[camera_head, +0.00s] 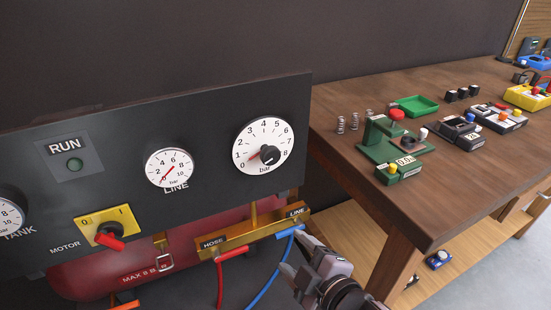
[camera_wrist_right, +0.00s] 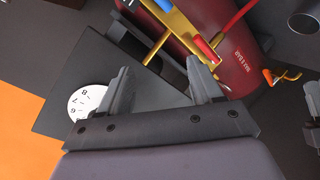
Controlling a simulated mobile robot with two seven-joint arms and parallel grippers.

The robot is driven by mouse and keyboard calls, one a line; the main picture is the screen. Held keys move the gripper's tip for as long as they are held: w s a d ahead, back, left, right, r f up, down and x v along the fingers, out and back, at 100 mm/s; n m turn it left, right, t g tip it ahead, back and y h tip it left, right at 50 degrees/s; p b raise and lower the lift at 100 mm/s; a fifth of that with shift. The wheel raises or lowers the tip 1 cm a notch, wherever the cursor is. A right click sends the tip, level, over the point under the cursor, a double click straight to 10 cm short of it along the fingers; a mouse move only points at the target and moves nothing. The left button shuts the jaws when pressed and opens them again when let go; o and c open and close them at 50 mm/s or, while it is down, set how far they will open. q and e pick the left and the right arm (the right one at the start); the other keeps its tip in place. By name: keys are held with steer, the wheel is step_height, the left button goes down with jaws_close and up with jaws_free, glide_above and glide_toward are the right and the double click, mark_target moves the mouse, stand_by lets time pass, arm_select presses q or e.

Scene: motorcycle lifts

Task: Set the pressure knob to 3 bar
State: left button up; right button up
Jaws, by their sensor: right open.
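The pressure knob (camera_head: 269,155) is black and sits on a white dial (camera_head: 263,132) marked 0 to 8 bar on the dark panel. A red pointer beside it points left, near the 0 end of the scale. My right gripper (camera_head: 295,254) is open and empty, below and right of the dial, apart from the knob. In the right wrist view my gripper (camera_wrist_right: 158,70) has its two fingers spread. Part of a white dial (camera_wrist_right: 84,100) with 6, 7 and 8 shows left of them; its knob is hidden there.
A brass manifold (camera_head: 250,232) with red and blue hoses lies just beside my right gripper. A smaller LINE gauge (camera_head: 169,168), a RUN lamp (camera_head: 74,164) and a red-handled motor switch (camera_head: 108,235) are left. A wooden bench (camera_head: 440,190) with tools stands right.

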step_height(320, 180, up, 9)
steer(key=w+a+n+t+y, duration=0.1)
steer(key=w+a+n, duration=0.15)
steer(key=n, duration=0.55)
steer(key=n+t, duration=0.3)
steer(key=n, duration=0.5)
glide_toward(273, 158)
steer(key=w, duration=0.2)
steer(key=shift+a+p+x, duration=0.2)
steer(key=shift+p+x, duration=0.15)
steer(key=shift+x, duration=1.45)
steer(key=shift+a+p+x, duration=0.15)
steer(key=shift+p+x, duration=0.15)
steer(key=shift+x, duration=1.5)
steer(key=shift+s, duration=0.2)
steer(key=c, duration=1.1)
